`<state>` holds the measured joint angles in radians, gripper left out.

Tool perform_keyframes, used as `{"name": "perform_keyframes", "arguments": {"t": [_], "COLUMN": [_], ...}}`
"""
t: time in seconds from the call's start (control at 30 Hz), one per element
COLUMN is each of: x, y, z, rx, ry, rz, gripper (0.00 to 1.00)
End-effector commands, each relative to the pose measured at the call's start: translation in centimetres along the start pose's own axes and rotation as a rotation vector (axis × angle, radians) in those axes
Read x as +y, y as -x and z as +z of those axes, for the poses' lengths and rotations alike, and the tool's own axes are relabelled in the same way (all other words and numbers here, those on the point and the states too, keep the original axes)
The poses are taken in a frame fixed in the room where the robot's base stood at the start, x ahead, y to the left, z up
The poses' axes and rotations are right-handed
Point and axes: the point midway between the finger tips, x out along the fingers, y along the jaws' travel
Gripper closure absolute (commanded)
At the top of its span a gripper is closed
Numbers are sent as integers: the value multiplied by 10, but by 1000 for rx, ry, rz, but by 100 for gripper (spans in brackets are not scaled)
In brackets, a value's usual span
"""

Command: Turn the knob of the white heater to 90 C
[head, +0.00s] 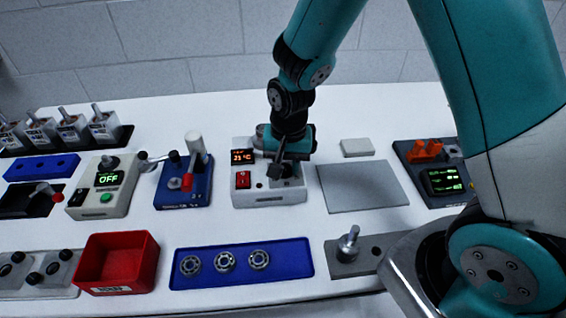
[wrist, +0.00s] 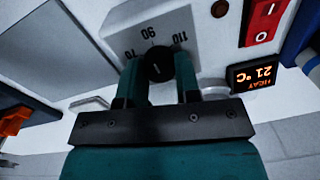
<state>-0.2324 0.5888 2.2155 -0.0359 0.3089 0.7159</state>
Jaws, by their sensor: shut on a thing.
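The white heater (head: 268,198) stands in the middle of the bench. Its display (head: 243,156) reads 21 °C in orange, and also shows in the wrist view (wrist: 265,74). The black knob (wrist: 158,64) sits on the dial plate (wrist: 135,38), where 70, 90 and 110 can be read. My gripper (wrist: 160,75) is shut on the knob, one finger on each side. In the head view my gripper (head: 285,172) reaches down over the heater's right part and hides most of the knob. A light mark shows on the knob, but its exact setting is unclear.
A red rocker switch (head: 243,180) is on the heater's left. A blue lever unit (head: 182,196) stands to its left, a flat grey plate (head: 362,186) to its right. A blue tray with bearings (head: 300,262) and a red bin (head: 117,262) lie in front.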

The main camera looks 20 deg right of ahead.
Motion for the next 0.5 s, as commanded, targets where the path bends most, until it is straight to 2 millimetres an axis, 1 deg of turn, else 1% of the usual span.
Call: {"name": "perform_keyframes", "arguments": {"t": [0.2, 0.5], "x": [-2, -2], "y": [1, 1], "z": [-1, -1], "rx": [5, 6], "ry": [-33, -37], "rz": [-6, -7], "gripper": [93, 93]}}
